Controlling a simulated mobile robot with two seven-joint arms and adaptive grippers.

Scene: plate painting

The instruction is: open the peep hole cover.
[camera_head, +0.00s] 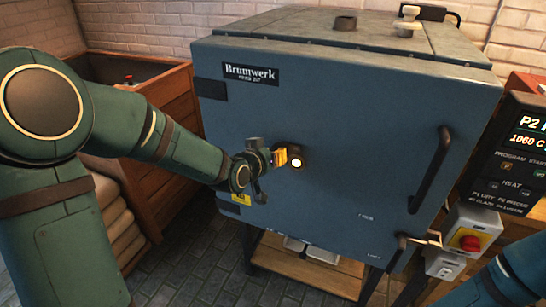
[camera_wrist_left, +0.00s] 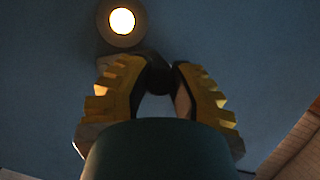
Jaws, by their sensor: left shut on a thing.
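My left gripper (camera_head: 280,157) is at the kiln front, just left of the glowing hole. In the left wrist view its yellow ridged fingers are on either side of a dark rounded piece (camera_wrist_left: 158,74), which looks like the peep hole cover, beside the hole. The fingers hide much of it. My right gripper is outside the views; only part of that arm shows at the bottom right.
The blue-grey kiln (camera_head: 345,115) has a long door handle (camera_head: 430,170) at its right. A control panel (camera_head: 520,150) and a red switch box (camera_head: 470,235) stand further right. A wooden crate (camera_head: 165,120) and stacked sacks (camera_head: 115,220) are at the left.

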